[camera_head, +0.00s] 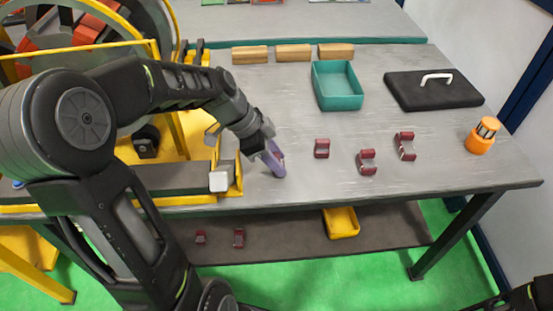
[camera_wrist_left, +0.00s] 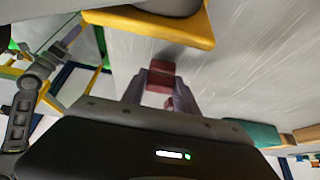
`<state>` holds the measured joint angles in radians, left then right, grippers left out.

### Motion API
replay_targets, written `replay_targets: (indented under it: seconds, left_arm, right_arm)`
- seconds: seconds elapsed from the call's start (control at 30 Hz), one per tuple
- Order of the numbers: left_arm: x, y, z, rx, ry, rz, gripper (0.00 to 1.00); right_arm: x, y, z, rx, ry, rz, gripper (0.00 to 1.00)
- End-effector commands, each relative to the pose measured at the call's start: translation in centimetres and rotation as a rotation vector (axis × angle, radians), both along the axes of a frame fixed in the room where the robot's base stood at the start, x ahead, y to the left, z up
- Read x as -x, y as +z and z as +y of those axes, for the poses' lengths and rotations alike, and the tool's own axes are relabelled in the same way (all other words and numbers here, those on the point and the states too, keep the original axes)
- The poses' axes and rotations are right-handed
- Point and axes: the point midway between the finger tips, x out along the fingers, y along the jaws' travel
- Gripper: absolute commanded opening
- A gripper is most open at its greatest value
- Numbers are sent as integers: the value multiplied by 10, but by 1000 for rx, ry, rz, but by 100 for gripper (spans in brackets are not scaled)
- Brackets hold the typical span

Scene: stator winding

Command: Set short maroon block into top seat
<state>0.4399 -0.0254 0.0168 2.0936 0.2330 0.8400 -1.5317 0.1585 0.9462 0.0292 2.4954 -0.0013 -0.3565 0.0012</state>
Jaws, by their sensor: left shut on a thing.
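My left gripper (camera_head: 272,158) is low over the left part of the grey table, beside the yellow frame. It is shut on a maroon block (camera_wrist_left: 160,80), which shows between the fingertips in the wrist view, where the left gripper (camera_wrist_left: 160,95) points at the table. In the head view the fingers mostly hide this block. Other maroon blocks, a small one (camera_head: 321,148) and two notched ones (camera_head: 367,161) (camera_head: 405,146), stand on the table to the right. The top seat cannot be made out; a large ring machine (camera_head: 165,35) with red parts is at the upper left, cut by the frame edge.
A yellow frame (camera_head: 180,147) borders the gripper on the left. A teal bin (camera_head: 318,96), wooden blocks (camera_head: 293,53), a black lidded plate (camera_head: 410,94) and an orange lamp (camera_head: 480,141) are on the table (camera_head: 440,150). A lower shelf (camera_head: 285,242) holds maroon pieces and a yellow tray (camera_head: 341,223).

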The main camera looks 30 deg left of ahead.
Motion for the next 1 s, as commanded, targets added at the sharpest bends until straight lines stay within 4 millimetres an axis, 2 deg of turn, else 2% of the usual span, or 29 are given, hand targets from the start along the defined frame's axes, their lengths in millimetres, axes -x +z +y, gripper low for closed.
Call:
replay_targets:
  seconds: [0.1, 0.5, 1.0]
  left_arm:
    - [-1, 15, 0, -1, 0, -3, 0]
    - [0, 48, 0, 0, 0, -2, 0]
    - [0, 53, 0, 0, 0, -2, 0]
  right_arm:
    - [0, 9, 0, 0, 0, 0, 49]
    - [0, 29, 0, 0, 0, 0, 49]
    - [0, 31, 0, 0, 0, 0, 49]
